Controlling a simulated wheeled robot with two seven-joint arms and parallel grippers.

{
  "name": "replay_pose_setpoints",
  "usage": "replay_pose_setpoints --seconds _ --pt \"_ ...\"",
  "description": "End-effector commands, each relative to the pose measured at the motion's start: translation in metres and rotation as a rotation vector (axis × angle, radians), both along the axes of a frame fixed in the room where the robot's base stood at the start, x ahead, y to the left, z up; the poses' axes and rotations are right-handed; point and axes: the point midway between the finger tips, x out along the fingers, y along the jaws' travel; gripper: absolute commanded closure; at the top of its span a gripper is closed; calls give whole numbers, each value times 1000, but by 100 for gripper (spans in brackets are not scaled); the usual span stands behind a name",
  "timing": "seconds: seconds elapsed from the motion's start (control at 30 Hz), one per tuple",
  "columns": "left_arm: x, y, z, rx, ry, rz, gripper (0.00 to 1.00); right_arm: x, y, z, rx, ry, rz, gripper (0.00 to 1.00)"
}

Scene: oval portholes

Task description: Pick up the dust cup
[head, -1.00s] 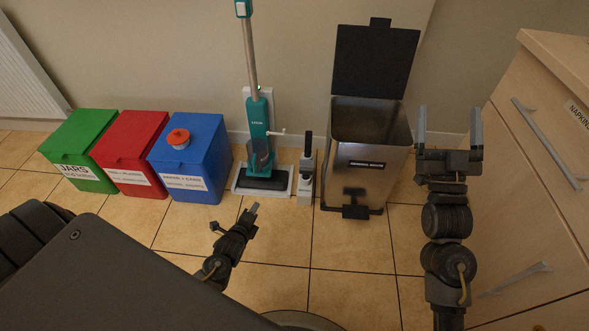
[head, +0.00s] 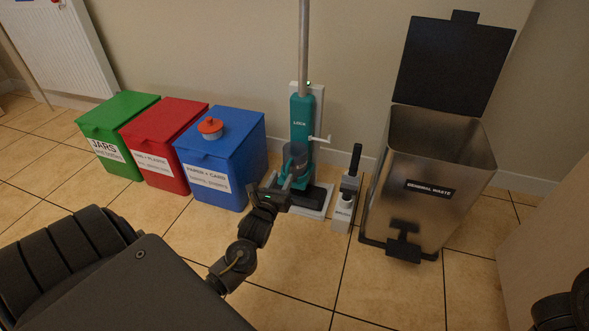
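The dust cup (head: 296,155) is a greyish see-through cup on the lower front of the teal upright vacuum (head: 303,112), which stands in its pale floor dock against the wall. My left gripper (head: 284,177) is in front of the vacuum, with its fingers at the lower part of the cup and overlapping it in the head view. I cannot tell whether the fingers touch the cup or are closed on it. The gripper hides part of the cup's lower end and the vacuum's foot. Only a dark piece of my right arm shows at the lower right edge; its gripper is out of view.
Green (head: 119,130), red (head: 166,150) and blue (head: 222,160) bins stand to the left. A white pot with an orange lid (head: 210,126) sits on the blue bin. A small grey device (head: 346,200) and an open steel general waste bin (head: 432,175) stand to the right.

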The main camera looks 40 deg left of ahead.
Motion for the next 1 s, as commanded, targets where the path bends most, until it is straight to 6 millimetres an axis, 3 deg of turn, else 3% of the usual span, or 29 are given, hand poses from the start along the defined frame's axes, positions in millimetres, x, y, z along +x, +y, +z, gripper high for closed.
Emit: replay_pose_setpoints --seconds 0.13,0.37,0.7,1.0 --pt "18 8 -4 -1 -1 2 62 -2 -1 -7 10 -5 5 15" --pt "24 11 -2 -1 1 3 62 -2 -1 -6 12 -6 7 15" --pt "58 25 -4 -3 -2 5 62 -1 -4 -48 26 -2 8 15" --pt "70 30 0 -3 2 4 62 0 -5 -52 32 3 8 15"
